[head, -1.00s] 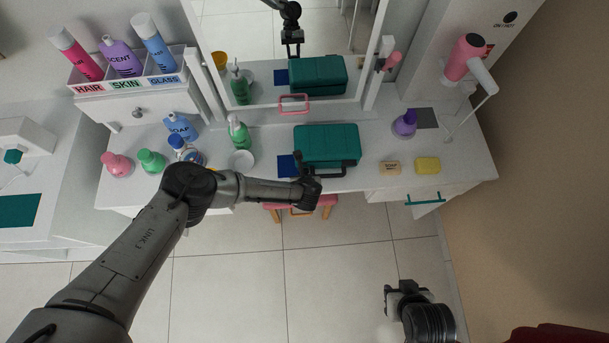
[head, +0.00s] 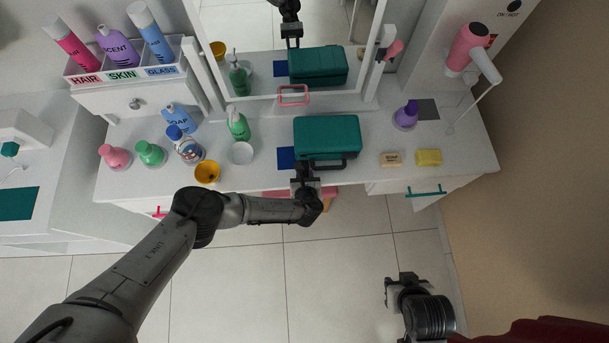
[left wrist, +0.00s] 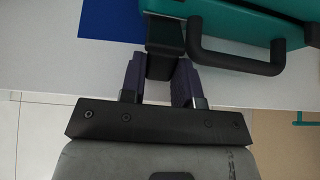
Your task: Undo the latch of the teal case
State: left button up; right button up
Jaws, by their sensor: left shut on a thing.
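The teal case (head: 327,135) lies shut on the white dressing table, with a dark handle (head: 325,164) along its front edge. In the left wrist view, the case (left wrist: 240,22) fills the top right, and its black handle (left wrist: 235,60) is right of my gripper. A black latch piece (left wrist: 165,36) projects from the case's front left. My left gripper (head: 302,174) is at that front left corner. In the left wrist view, its purple fingers (left wrist: 160,82) are shut on the black latch. My right gripper (head: 393,286) is low over the floor, away from the case; its jaw opening is unclear.
A blue square (head: 286,159) lies left of the case. Bottles, a white dish (head: 241,153) and a yellow pot (head: 207,173) stand further left. Two soap-like blocks and a purple bottle (head: 406,115) are on the right. A mirror (head: 285,50) stands behind. The floor in front is open.

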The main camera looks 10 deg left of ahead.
pick_arm(q)
jog(key=o, duration=0.9)
jog(key=shift+r, duration=0.1)
